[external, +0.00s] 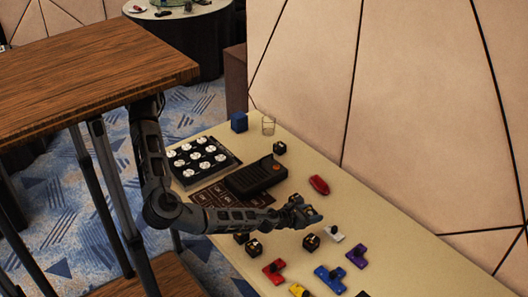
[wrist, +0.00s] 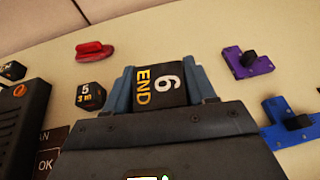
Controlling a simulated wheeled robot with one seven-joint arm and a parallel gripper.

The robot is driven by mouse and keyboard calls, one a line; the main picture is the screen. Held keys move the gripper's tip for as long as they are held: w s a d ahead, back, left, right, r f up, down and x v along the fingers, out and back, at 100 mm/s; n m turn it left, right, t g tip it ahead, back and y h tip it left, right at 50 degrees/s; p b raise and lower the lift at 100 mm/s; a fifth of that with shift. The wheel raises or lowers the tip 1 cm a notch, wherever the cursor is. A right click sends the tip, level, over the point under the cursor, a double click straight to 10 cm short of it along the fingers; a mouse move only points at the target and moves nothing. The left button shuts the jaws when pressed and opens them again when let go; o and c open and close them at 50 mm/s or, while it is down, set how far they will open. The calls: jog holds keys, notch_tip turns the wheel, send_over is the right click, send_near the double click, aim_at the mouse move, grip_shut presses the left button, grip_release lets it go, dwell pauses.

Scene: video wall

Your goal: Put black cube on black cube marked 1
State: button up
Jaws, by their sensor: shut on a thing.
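My gripper (external: 308,213) reaches out over the pale table from the left. In the wrist view my gripper (wrist: 165,88) is shut on a black cube (wrist: 160,87), with yellow "END" and a white digit, 6 or 9, on its visible face. Another black cube (wrist: 91,96), showing a 5, lies just left of the jaws. Part of a further black cube (wrist: 11,72) shows at the left edge. In the external view, black cubes stand at the back (external: 279,148) and in front of the arm (external: 253,247), (external: 311,242). I cannot make out a cube marked 1.
A black radio-like device (external: 257,178) and a panel of white dials (external: 200,155) lie left of my gripper. A red object (external: 319,185) lies behind it. White (external: 336,234), purple (external: 356,256), blue (external: 331,279) and red (external: 274,271) pieces lie right and in front.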

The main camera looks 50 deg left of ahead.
aim_at(314, 237)
jog(key=shift+n+y, duration=0.6)
jog(key=shift+y, duration=0.1)
jog(key=shift+s+d+f, duration=0.1)
jog(key=shift+d+f, duration=0.5)
jog(key=shift+f, duration=0.5)
jog(key=shift+s+d+f, duration=0.15)
jog(key=shift+d+f, duration=0.4)
jog(key=shift+f, duration=0.6)
jog(key=shift+s+d+f, duration=0.1)
jog(key=shift+d+f, duration=0.5)
jog(key=shift+f, duration=0.5)
jog(key=shift+b, duration=0.3)
jog(key=o, duration=1.1)
jog(key=shift+c, duration=0.2)
jog(key=v, duration=0.7)
jog(key=shift+s+b, duration=0.25)
jog(key=shift+b, duration=0.1)
jog(key=shift+r, duration=0.1)
